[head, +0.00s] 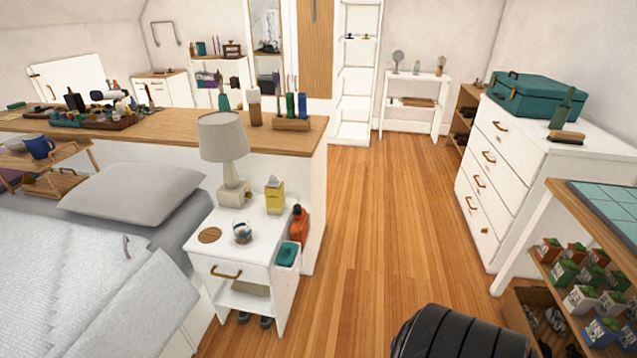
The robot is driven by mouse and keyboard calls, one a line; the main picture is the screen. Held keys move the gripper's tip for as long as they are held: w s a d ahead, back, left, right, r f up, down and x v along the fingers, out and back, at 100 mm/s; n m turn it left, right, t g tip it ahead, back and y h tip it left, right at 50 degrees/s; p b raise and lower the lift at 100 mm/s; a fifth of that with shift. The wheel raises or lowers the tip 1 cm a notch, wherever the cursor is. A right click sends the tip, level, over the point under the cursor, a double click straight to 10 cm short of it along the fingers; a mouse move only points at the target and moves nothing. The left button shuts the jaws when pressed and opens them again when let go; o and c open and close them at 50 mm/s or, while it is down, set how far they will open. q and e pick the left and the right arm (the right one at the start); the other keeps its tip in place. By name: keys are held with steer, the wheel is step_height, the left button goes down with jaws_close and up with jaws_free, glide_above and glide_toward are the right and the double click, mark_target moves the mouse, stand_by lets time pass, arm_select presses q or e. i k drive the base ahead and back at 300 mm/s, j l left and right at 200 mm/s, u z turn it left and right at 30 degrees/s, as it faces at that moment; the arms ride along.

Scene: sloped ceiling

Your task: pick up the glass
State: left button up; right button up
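I cannot clearly make out a drinking glass. A small rounded white and blue item (242,232) stands on the white nightstand (262,222) beside the bed; it is too small to tell what it is. A round wooden coaster (209,235) lies bare to its left. Neither of my grippers is in view. A black ribbed part at the bottom right looks like part of my own body.
A lamp (223,142) and a yellow carton (274,194) stand on the nightstand. An orange bottle (298,223) and teal container (288,254) are at its right side. The bed (75,275) is left. Wooden floor (375,230) is clear between nightstand and white dresser (500,160).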

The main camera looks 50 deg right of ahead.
mark_target(242, 231)
steer(key=z, duration=0.95)
